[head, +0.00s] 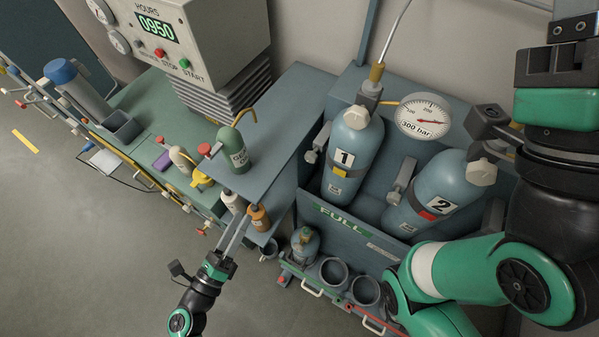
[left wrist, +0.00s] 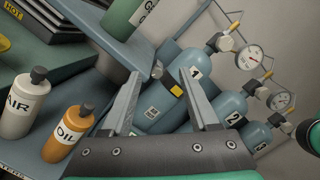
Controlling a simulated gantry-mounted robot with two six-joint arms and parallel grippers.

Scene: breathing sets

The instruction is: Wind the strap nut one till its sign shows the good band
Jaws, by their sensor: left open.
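Cylinder 1 (head: 354,142) is a blue bottle standing tilted in a blue rack. It carries a small sign (head: 341,172) with a yellow face, which also shows yellow in the left wrist view (left wrist: 175,91). A grey strap fitting (head: 314,150) sits at its left side; I cannot make out the nut's detail. Cylinder 2 (head: 437,191) has a similar sign (head: 427,216) showing red. My left gripper (head: 240,222) is open and empty, left of and apart from cylinder 1. In the left wrist view its fingers point towards cylinder 1.
A blue shelf (head: 290,112) with a green bottle (head: 232,150) stands left of the rack. White AIR (left wrist: 22,105) and orange OIL (left wrist: 68,130) bottles are near my left gripper. The rack's FULL front panel (head: 345,232) and a gauge (head: 422,116) are close to the cylinders.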

